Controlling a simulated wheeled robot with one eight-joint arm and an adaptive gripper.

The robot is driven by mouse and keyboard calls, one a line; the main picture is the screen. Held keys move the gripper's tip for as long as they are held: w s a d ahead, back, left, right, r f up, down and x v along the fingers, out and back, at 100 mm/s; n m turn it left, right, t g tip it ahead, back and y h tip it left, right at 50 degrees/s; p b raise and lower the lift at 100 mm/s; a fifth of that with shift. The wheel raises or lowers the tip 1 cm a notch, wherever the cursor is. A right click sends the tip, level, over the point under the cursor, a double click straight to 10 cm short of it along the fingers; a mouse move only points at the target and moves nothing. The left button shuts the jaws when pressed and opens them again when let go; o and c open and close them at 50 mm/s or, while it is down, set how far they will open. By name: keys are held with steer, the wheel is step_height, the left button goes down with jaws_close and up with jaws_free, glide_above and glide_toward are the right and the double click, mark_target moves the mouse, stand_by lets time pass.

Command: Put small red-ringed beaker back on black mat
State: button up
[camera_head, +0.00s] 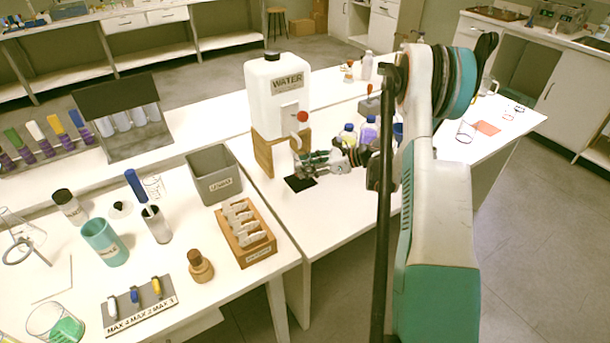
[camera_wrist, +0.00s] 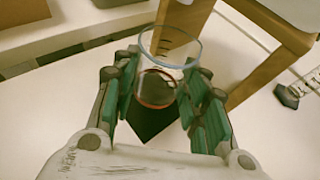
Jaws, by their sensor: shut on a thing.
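My gripper (camera_head: 308,160) is in front of the water tank's wooden stand and above the black mat (camera_head: 300,184). In the wrist view, my gripper (camera_wrist: 163,72) is shut on a small clear beaker (camera_wrist: 168,49), one finger on each side. The beaker has a pale rim and a red ring low down. The black mat (camera_wrist: 152,136) shows below and behind it. The gap between beaker and mat is hard to judge. In the head view the beaker is mostly hidden by my gripper.
A white water tank (camera_head: 272,95) with a red-knobbed tap stands on a wooden stand (camera_head: 263,155) just behind the mat. Bottles with blue and purple contents (camera_head: 368,131) stand to the right. A grey bin (camera_head: 214,176) and a wooden rack (camera_head: 246,238) are left. The table right-front of the mat is clear.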

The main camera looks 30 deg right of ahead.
steer(key=f, duration=0.1)
steer(key=f+b, duration=0.2)
steer(key=shift+w+a+f, duration=0.25)
steer(key=shift+w+f, duration=0.05)
steer(key=shift+f, duration=0.05)
steer(key=shift+r, duration=0.1)
steer(key=o, duration=1.1)
